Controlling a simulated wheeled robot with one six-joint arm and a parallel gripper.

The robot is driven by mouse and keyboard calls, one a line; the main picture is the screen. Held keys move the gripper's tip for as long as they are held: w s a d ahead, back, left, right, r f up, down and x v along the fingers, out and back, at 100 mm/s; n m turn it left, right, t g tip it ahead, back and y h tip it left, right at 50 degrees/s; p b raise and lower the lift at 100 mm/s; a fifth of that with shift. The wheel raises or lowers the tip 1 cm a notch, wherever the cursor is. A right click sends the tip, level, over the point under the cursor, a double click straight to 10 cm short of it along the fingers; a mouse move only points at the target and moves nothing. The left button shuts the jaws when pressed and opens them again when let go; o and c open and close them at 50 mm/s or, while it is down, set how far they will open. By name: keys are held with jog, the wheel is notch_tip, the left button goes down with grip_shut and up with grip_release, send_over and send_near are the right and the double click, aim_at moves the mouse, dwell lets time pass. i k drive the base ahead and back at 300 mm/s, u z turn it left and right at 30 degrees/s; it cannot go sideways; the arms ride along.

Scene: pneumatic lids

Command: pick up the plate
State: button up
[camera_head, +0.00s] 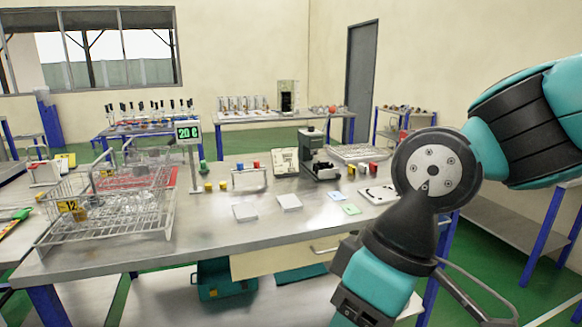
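Two small, flat, pale square pieces lie on the steel table. One is left of centre (245,212) and the other is just to its right (289,202). A larger pale flat plate with dark marks (374,194) lies near the table's right end, close beside my arm in the picture. I cannot tell which of these is the plate of the task. My arm comes in from the upper right and bends down in front of the table's right end.
A wire basket (103,218) with clear glassware stands on the table's left, beside a display reading 20.0 (188,133). A small rack (249,179), a dark instrument (318,160) and coloured blocks stand along the back. The table's front middle is clear.

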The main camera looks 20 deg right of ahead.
aim_at(289, 202)
jog(key=u, duration=2.3)
jog(key=i, duration=1.75)
jog(key=z, duration=3.3)
